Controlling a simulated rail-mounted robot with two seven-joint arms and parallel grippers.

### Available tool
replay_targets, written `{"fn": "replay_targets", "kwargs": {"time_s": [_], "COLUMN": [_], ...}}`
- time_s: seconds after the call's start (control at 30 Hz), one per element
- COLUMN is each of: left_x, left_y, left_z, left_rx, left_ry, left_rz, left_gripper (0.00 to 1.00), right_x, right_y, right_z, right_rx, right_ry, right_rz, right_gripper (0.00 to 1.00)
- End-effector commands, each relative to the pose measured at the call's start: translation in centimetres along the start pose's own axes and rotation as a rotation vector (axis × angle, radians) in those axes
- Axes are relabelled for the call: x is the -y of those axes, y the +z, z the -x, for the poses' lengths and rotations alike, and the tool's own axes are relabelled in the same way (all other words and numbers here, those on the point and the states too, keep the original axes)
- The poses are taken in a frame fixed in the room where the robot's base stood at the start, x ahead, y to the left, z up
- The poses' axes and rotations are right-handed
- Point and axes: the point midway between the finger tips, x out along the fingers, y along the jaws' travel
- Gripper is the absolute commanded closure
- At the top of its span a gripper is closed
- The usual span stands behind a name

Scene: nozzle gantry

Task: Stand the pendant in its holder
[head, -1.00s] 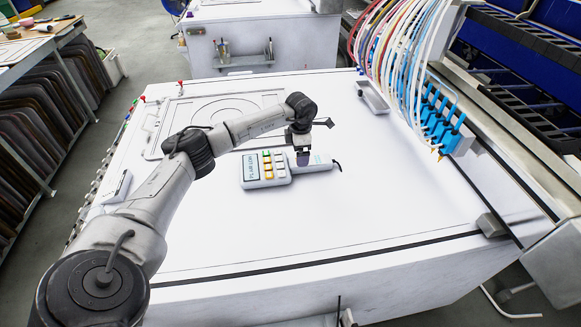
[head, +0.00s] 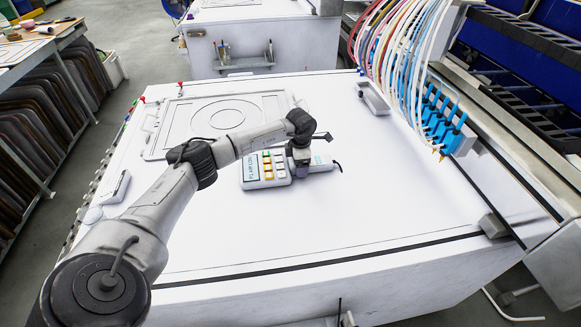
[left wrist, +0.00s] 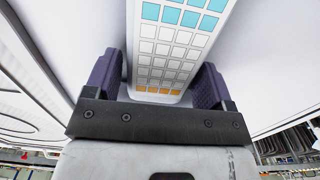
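The white pendant lies flat on the white table top. Its wide part (head: 254,174) has a screen and coloured buttons. A narrower white part with a cyan patch (head: 321,161) and a short black lead extends to the right. My left gripper (head: 299,166) is down over the narrower part and hides where the parts meet. In the left wrist view, its purple fingers (left wrist: 158,85) stand on both sides of a white keypad body (left wrist: 165,50) with cyan, white and orange keys. Slim gaps show beside it, so the gripper looks open. My right gripper is not visible. I cannot identify the holder for certain.
A small grey tray (head: 373,98) is at the back right, near blue nozzles (head: 438,115) with hanging coloured hoses (head: 400,50). A panel with ring grooves (head: 222,120) lies behind my left arm. The table's right and front areas are clear.

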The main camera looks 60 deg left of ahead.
Motion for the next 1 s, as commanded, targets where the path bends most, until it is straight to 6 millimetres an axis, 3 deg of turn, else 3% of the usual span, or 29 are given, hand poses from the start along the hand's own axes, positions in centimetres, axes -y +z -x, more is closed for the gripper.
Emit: {"fn": "replay_targets", "kwargs": {"time_s": [0.07,0.63,0.87,1.0], "left_x": [0.0,-0.1,-0.1,-0.1], "left_y": [0.0,0.0,0.0,0.0], "left_z": [0.0,0.2,0.5,2.0], "left_rx": [0.000,0.002,0.002,0.002], "left_ry": [0.000,0.001,0.001,0.002], "left_rz": [0.000,0.000,0.000,0.000], "left_gripper": [0.31,0.86,0.87,0.87], "right_x": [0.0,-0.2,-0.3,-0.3], "right_y": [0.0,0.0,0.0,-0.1], "right_z": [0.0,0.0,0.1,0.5], "right_rx": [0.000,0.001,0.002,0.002], "right_ry": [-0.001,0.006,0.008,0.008], "right_rz": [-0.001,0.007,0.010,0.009], "right_gripper": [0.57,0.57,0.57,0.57]}}
